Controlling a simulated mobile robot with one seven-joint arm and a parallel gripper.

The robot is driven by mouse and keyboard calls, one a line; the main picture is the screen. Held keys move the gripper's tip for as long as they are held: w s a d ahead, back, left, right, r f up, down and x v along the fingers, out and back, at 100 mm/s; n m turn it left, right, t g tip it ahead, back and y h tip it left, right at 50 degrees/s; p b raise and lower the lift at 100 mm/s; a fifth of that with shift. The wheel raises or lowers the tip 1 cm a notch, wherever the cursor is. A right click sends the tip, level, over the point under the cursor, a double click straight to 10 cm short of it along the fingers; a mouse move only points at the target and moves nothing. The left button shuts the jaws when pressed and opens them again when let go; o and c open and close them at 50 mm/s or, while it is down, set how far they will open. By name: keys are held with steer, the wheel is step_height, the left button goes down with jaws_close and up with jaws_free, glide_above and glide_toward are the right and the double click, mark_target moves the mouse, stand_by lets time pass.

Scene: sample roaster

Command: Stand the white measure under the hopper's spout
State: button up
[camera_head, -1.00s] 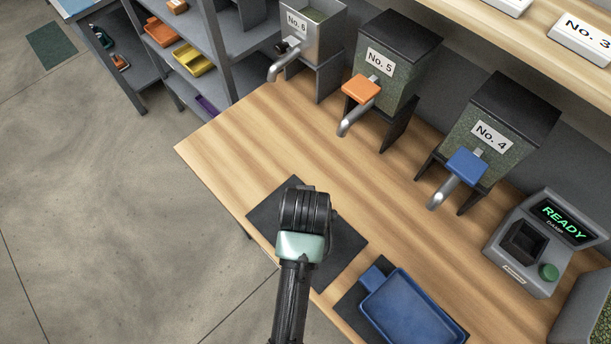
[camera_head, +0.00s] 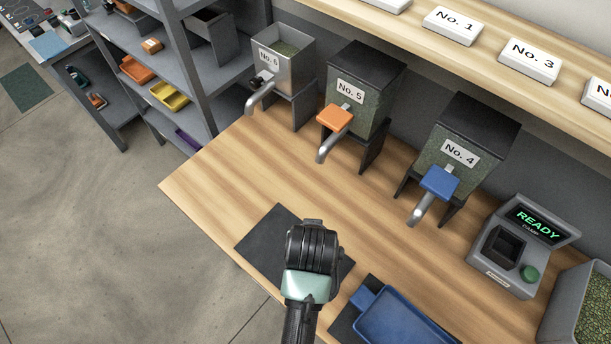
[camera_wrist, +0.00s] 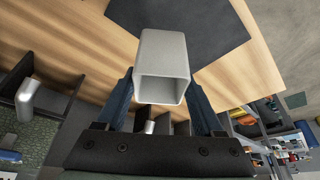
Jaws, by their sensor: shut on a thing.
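The white measure (camera_wrist: 163,53) is a square-mouthed cup, held between my gripper's fingers (camera_wrist: 161,90) in the wrist view, its open mouth facing the camera. In the head view my gripper (camera_head: 313,250) is over the dark mat (camera_head: 268,238) at the bench's front, and my wrist hides the measure. Three hoppers stand behind: No. 6 (camera_head: 290,55) with a black knob, No. 5 (camera_head: 370,85) with an orange lever, and No. 4 (camera_head: 475,130) with a blue lever. Their metal spouts (camera_head: 260,96), (camera_head: 325,148), (camera_head: 420,208) are well apart from my gripper.
A blue tray (camera_head: 400,322) lies on another dark mat to the right. A grey device (camera_head: 512,250) reading READY and a bin of green beans (camera_head: 590,310) stand further right. A shelf with number cards (camera_head: 453,25) overhangs the back. Bare wood lies between gripper and hoppers.

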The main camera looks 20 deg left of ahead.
steer(key=shift+n+y, duration=0.4)
steer(key=shift+n, duration=0.5)
steer(key=shift+a+f+p, duration=0.3)
steer(key=shift+a+f, duration=0.45)
steer(key=shift+f, duration=0.75)
steer(key=shift+a+f+p, duration=0.35)
steer(key=shift+a+f, duration=0.35)
steer(key=shift+f, duration=0.75)
steer(key=shift+a+f+p, duration=0.3)
steer(key=shift+a+f, duration=0.45)
steer(key=shift+f, duration=0.75)
steer(key=shift+f, duration=0.1)
steer(key=shift+f, duration=0.15)
steer(key=o, duration=1.5)
steer(key=shift+r, duration=0.2)
steer(key=v, duration=1.2)
steer(key=shift+r, duration=0.1)
